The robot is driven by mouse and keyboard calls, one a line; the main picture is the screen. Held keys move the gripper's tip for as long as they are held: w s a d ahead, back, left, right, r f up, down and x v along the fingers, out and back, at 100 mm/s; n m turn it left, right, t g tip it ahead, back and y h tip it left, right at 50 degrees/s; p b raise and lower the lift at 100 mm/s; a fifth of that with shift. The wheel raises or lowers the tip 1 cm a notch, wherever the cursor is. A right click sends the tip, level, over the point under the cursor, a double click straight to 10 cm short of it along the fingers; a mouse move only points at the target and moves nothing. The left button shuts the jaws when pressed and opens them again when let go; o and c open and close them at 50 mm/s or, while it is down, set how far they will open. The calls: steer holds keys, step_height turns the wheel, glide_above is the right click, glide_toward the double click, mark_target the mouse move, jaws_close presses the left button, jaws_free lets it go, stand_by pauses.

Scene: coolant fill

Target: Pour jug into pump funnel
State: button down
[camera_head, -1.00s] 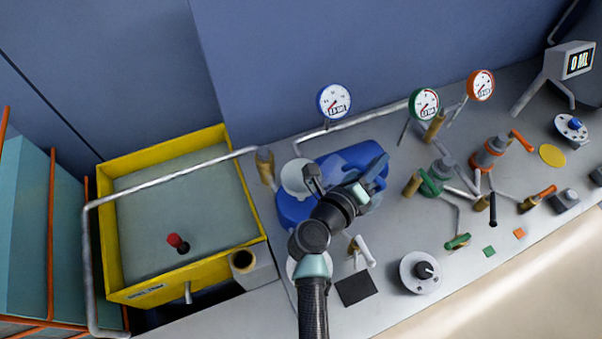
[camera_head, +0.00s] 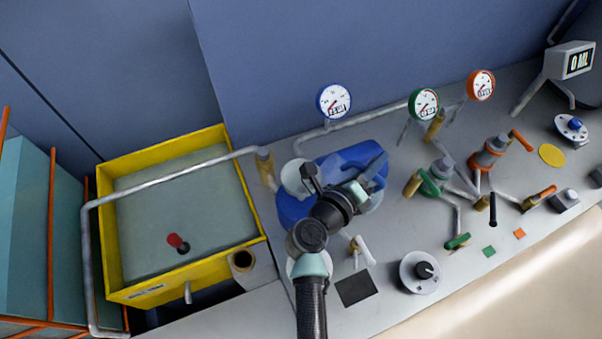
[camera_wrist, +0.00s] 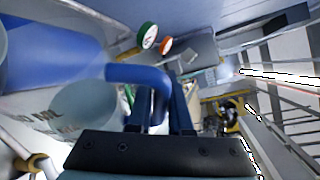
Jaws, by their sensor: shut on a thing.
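The jug (camera_wrist: 85,108) is a pale, translucent vessel with "ML" lettering. It fills the left of the wrist view. Its blue handle (camera_wrist: 140,76) passes between the fingers of my gripper (camera_wrist: 160,112), which is shut on it. In the head view my gripper (camera_head: 374,168) is over the blue pump body (camera_head: 350,156), and the jug is hard to separate from the blue there. A pale round opening (camera_head: 294,176), likely the pump funnel, is at the pump's left end, left of my gripper. I cannot see any liquid flowing.
A blue-rimmed gauge (camera_head: 334,101) stands behind the pump. Green and orange valves (camera_head: 489,152) with gauges stand to the right. A yellow-rimmed tank (camera_head: 254,210) is at left, with a grey pipe (camera_head: 150,181) across it. A display (camera_head: 577,63) reads 0 ML.

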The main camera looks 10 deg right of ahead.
steer(key=f+m, duration=0.1)
steer(key=s+d+f+m+y, duration=0.1)
steer(key=f, duration=0.1)
steer(key=d+f+m, duration=0.1)
steer(key=shift+s+d+f, duration=0.1)
steer(key=shift+s+f, duration=0.2)
steer(key=shift+f, duration=0.05)
steer(key=shift+d+f+m+y, duration=0.1)
steer(key=shift+f+m+y, duration=0.2)
steer(key=shift+y, duration=0.1)
steer(key=s+d+f+m+t+y+p, duration=0.1)
steer(key=s+d+f+m+y, duration=0.1)
steer(key=d+f+m, duration=0.2)
steer(key=shift+s+d+f+m+t+y, duration=0.2)
steer(key=shift+s+f+m+t+y, duration=0.3)
steer(key=shift+f, duration=1.25)
steer(key=shift+w, duration=0.1)
stand_by(2.3)
steer(key=shift+w+d+r+n+t+y+p, duration=0.1)
steer(key=shift+w+d+n+t+y+p, duration=0.3)
steer(key=shift+w, duration=0.55)
steer(key=shift+w+d+r+n+t+y+p, duration=0.1)
steer(key=shift+w+d+n+y+p, duration=0.15)
steer(key=shift+w+n+y+p, duration=0.5)
steer(key=shift+w+d+r+n+t+y+p, duration=0.1)
steer(key=shift+w+d+n+t+y+p, duration=0.25)
steer(key=shift+w, duration=0.75)
